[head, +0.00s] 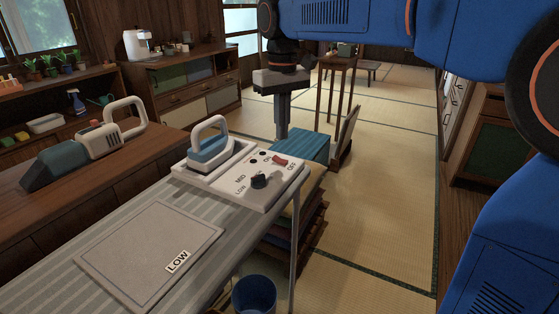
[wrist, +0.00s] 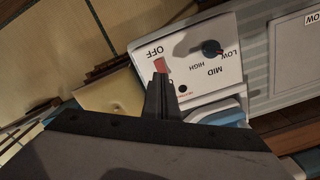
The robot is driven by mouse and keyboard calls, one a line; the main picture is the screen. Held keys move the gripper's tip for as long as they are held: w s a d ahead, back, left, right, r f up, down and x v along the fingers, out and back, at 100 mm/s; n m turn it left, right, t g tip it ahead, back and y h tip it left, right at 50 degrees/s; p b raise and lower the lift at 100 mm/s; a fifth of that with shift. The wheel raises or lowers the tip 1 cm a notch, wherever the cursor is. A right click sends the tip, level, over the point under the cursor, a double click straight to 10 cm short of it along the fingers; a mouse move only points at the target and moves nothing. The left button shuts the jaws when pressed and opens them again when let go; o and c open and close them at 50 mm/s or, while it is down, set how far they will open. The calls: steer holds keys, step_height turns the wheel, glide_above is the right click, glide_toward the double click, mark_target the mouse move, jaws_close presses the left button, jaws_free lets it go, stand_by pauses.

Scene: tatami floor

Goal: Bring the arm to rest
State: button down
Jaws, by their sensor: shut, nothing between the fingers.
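My arm reaches in from the upper right in the head view. My gripper (head: 281,136) points straight down, its fingers together and empty, behind and above the iron's control panel (head: 284,187). In the wrist view the closed fingertips (wrist: 159,80) appear close to the red switch (wrist: 162,66), beside the OFF label. I cannot tell whether they touch it. The red switch (head: 281,161) sits between ON and OFF in the head view. A black dial (head: 259,180) is beside it. The blue-and-white iron (head: 209,145) stands on its rest, left of the panel.
The striped ironing board (head: 55,283) carries a grey cloth marked LOW (head: 150,250). A handheld steamer or vacuum (head: 90,148) lies on the wooden counter at left. Folded cloths (head: 300,220) and a blue bucket (head: 254,294) are below. The tatami floor (head: 385,180) at right is open.

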steer(key=shift+r, duration=0.35)
steer(key=shift+d, duration=0.1)
steer(key=s+d+f+m+t, duration=0.2)
steer(key=s+d+f, duration=0.6)
steer(key=s+d, duration=0.3)
steer(key=s+d+f+m+t, duration=0.2)
steer(key=s+d+f, duration=0.7)
steer(key=s, duration=0.6)
steer(key=shift+s+d+f+m+t, duration=0.35)
steer(key=shift+d+m, duration=0.25)
steer(key=shift+d, duration=0.45)
steer(key=shift+w, duration=0.1)
